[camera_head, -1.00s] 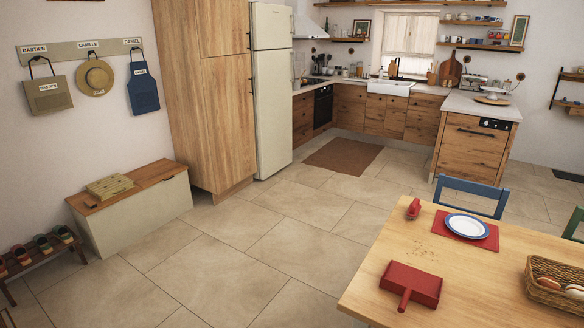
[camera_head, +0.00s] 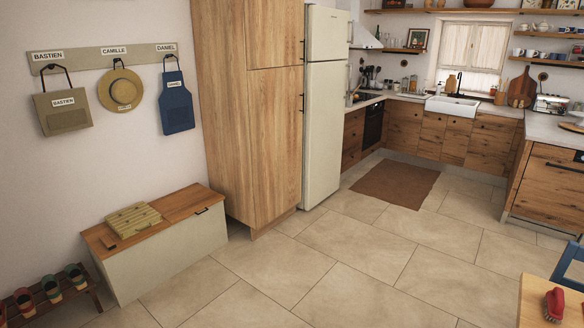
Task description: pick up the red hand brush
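The red hand brush (camera_head: 554,304) lies on the wooden table (camera_head: 533,308) at the bottom right corner of the head view. Its bristle edge looks pale, and it is close to the right edge of the picture. Only the left end of the table shows. Neither of my grippers is in view.
A blue chair (camera_head: 572,262) stands at the table's far side. The tiled floor (camera_head: 330,270) between chest and table is clear. A brown mat (camera_head: 397,184) lies near the kitchen units.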

